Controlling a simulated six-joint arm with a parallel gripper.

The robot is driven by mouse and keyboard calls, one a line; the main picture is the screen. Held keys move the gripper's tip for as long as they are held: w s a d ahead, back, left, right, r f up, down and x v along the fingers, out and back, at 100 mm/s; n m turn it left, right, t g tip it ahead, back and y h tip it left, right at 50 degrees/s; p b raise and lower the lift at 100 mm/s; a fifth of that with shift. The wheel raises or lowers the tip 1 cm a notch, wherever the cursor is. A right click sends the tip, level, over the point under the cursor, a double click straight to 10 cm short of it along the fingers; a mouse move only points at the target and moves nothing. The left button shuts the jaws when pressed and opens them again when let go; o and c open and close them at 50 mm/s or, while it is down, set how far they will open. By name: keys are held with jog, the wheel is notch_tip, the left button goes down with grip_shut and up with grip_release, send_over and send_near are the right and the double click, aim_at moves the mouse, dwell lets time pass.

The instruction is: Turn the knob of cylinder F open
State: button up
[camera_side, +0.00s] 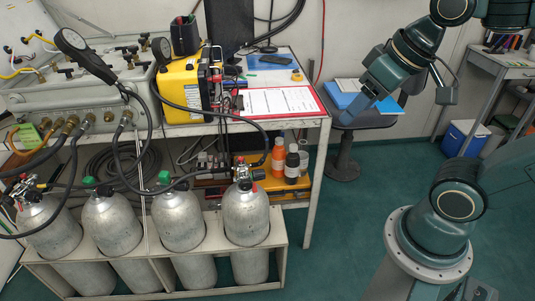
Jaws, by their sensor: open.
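Several silver gas cylinders stand upright in a white rack (284,240) at the lower left. The rightmost cylinder (246,212) has a valve with a red part (258,175). The two middle cylinders (178,220) (112,224) have green tops (164,177) (88,182). The leftmost cylinder (50,226) has a valve with hoses. No letters are readable, so I cannot tell which one is cylinder F. My gripper (357,108) is at the upper right, open and apart from all the cylinders, with the chair behind it.
A bench with a grey air panel (80,92), a yellow unit (184,90) and a red clipboard (281,101) stands behind the cylinders. Black hoses (148,188) loop across the valves. An office chair (343,145) stands right of the bench.

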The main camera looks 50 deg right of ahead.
jog(key=w+d+f+m+g+y, duration=0.1)
jog(key=w+d+f+m, duration=0.25)
jog(key=w, duration=0.45)
jog(key=w+d+f+m+g+y, duration=0.15)
jog(key=w+f+m, duration=0.25)
jog(key=w, duration=0.4)
jog(key=w+d+f+m+y, duration=0.2)
jog(key=w+d+f+m, duration=0.15)
jog(key=w, duration=0.45)
jog(key=w+d+f+m+y, duration=0.1)
jog(key=w+d+f+m, duration=0.1)
jog(key=d+f+m, duration=0.35)
jog(key=w+d+f+m+y, duration=0.2)
jog(key=f, duration=0.7)
jog(key=m+t+y, duration=0.2)
jog(key=m+y, duration=0.1)
jog(key=m, duration=0.4)
send_near(262, 174)
jog(key=s+d+f, duration=0.2)
jog(key=s, duration=0.1)
jog(key=shift+w+d+r+m+t+y, duration=0.1)
jog(key=shift+d+r+m+t+y, duration=0.1)
jog(key=shift+d+m+t, duration=0.4)
jog(key=shift+w+d+r+m+t+y, duration=0.15)
jog(key=shift+d+m+t, duration=0.2)
jog(key=shift+t, duration=0.3)
jog(key=shift+a, duration=0.1)
jog(key=x, duration=1.3)
jog(key=shift+w+a+f, duration=0.1)
jog(key=shift+a, duration=0.1)
